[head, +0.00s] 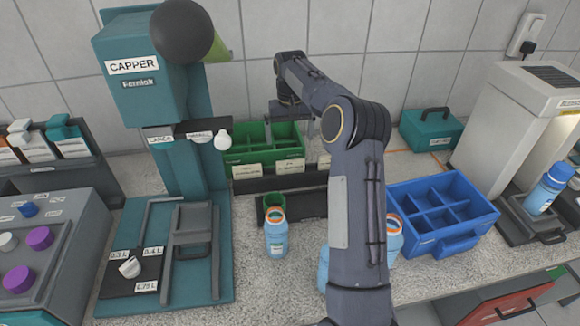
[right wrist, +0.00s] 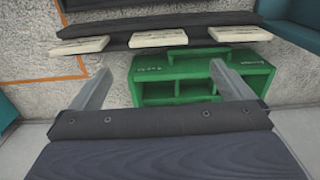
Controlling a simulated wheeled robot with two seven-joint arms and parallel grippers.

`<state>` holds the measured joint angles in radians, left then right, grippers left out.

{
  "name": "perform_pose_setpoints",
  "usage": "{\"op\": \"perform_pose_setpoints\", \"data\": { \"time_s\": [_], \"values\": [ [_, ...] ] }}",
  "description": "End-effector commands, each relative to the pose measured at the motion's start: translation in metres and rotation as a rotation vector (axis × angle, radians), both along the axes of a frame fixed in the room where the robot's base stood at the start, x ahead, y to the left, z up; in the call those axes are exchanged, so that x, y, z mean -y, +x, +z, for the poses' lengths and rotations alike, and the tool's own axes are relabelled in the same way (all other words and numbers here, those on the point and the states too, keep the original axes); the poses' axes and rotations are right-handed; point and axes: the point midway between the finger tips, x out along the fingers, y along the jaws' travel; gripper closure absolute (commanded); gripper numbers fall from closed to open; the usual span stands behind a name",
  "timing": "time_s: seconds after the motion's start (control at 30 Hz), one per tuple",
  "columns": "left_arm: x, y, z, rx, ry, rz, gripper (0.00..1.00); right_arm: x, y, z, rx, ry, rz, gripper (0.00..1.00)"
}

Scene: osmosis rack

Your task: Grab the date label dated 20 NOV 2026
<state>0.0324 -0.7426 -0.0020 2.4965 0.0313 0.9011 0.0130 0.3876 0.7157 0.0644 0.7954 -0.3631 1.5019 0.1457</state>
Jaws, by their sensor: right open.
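Several small pale date labels stand in a row on a dark rail in front of the green tray, with a left label (head: 247,171) and a middle label (head: 290,166) in the head view. A third label (head: 325,162) is partly hidden by my right arm. The right wrist view shows three labels (right wrist: 80,45) (right wrist: 165,38) (right wrist: 240,33) on the rail. Their print is too small to read, so I cannot tell which is 20 NOV 2026. My right gripper (right wrist: 175,66) is open and empty, above the green tray behind the labels. My left gripper is not in view.
The green tray (head: 238,156) has compartments. The teal capper (head: 140,95) stands to its left. A blue bottle (head: 275,240) is in front of the rail; others are partly behind my arm. A blue divided crate (head: 463,243) and a teal case (head: 425,130) stand to the right.

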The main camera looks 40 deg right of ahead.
Motion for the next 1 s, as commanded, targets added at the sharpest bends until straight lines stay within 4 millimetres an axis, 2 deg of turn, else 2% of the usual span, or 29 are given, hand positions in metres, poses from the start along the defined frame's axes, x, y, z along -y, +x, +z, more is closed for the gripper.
{"op": "perform_pose_setpoints", "data": {
  "time_s": [0.2, 0.7, 0.97, 1.0],
  "values": [
    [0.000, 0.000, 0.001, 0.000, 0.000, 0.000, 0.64, 0.007, 0.004, -0.022, -0.019, -0.004, -0.017, 0.00],
    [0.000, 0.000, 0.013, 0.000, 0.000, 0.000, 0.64, 0.000, -0.001, -0.083, -0.015, -0.003, -0.015, 0.00],
    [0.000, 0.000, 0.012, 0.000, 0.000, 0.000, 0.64, 0.000, -0.001, -0.087, -0.014, -0.004, -0.015, 0.00],
    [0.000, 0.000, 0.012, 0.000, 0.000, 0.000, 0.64, 0.000, -0.001, -0.087, -0.014, -0.004, -0.015, 0.03]
  ]
}}
